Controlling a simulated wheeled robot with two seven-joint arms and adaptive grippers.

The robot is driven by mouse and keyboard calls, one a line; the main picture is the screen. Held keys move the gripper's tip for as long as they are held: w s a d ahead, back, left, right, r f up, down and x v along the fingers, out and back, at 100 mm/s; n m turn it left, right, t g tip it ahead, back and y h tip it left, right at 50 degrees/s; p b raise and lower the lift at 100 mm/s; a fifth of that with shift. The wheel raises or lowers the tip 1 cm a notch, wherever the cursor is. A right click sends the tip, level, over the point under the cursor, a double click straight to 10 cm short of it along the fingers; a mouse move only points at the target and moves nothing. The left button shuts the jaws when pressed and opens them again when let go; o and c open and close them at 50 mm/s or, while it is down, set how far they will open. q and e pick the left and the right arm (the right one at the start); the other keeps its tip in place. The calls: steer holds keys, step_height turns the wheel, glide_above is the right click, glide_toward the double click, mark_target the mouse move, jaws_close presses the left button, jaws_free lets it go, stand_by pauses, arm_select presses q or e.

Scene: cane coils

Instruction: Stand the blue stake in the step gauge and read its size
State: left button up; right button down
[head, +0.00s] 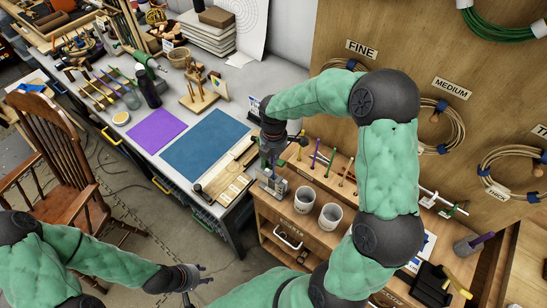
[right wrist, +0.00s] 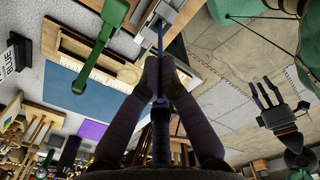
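My right gripper (head: 273,160) is over the front right corner of the grey bench. In the right wrist view its fingers (right wrist: 161,75) are closed on the slim blue stake (right wrist: 160,38), which points away from the palm. A small grey metal block (head: 274,183), apparently the step gauge, is just below this gripper in the head view. The stake's tip lies near grey and wooden parts in the wrist view; I cannot tell whether it touches them. No size reading is legible. My left gripper (head: 200,276) is open and empty over the floor; its spread fingers also show in the wrist view (right wrist: 268,97).
A wooden board with pale strips (head: 228,180) lies beside the blue mat (head: 205,143) and purple mat (head: 157,130). Two pale cups (head: 330,216) stand on the wooden cabinet. Coloured stakes (head: 315,155) stand behind them. A chair (head: 65,165) is at left.

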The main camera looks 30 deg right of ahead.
steer(key=c, duration=1.4)
jaws_free()
steer(key=shift+o, duration=0.2)
step_height(320, 180, up, 12)
steer(key=shift+f, duration=0.1)
